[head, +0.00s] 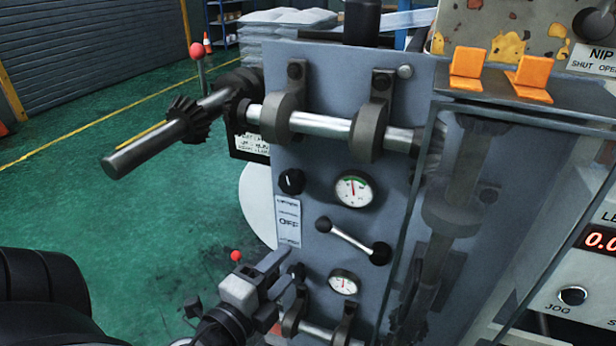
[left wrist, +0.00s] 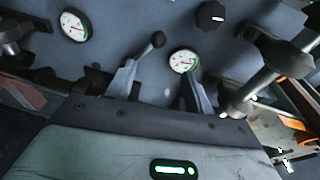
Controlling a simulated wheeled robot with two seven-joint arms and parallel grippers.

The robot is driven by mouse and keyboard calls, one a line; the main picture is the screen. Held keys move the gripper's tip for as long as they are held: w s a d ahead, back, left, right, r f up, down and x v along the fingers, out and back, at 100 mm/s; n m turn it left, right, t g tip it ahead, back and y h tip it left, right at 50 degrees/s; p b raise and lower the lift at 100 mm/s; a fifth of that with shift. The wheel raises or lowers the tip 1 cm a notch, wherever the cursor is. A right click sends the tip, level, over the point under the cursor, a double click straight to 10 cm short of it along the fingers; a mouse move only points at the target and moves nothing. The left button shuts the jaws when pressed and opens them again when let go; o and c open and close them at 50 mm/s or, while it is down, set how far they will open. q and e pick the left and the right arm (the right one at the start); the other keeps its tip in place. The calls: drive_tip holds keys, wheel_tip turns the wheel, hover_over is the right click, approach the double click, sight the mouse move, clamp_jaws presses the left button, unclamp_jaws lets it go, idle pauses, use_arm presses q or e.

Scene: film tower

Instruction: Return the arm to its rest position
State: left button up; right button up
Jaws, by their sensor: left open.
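My left gripper (head: 276,276) is in front of the lower part of the grey machine panel (head: 318,180). Its jaws are apart with nothing seen between them. In the left wrist view the two fingers (left wrist: 160,88) reach toward the panel from below, with a gap between them. A lever with a black ball end (head: 350,240) is on the panel, above and right of the gripper; a black ball also shows near one finger in the left wrist view (left wrist: 157,40). Whether a finger touches anything is unclear. My right gripper is not in view.
An upper gauge (head: 354,190) and a lower gauge (head: 343,283) are on the panel. A geared shaft (head: 150,145) sticks out to the left. A clear guard (head: 530,200) stands at the right. The green floor (head: 110,210) at the left is open.

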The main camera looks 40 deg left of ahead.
use_arm(q)
drive_tip(key=s+d+f+n+g+h, duration=0.1)
drive_tip(key=d+f+n+g, duration=0.1)
drive_tip(key=f+n, duration=0.3)
drive_tip(key=s+d+f+n+g, duration=0.1)
drive_tip(key=d+f+n+g, duration=0.15)
drive_tip(key=f, duration=0.35)
drive_tip(key=d+f+n+g+h, duration=0.1)
drive_tip(key=d+f+n+h, duration=0.3)
drive_tip(key=d, duration=0.5)
drive_tip(key=shift+d+f+n+g, duration=0.2)
drive_tip(key=shift+d+n+g, duration=0.2)
drive_tip(key=shift+n, duration=0.45)
drive_tip(key=shift+s, duration=0.15)
idle(0.9)
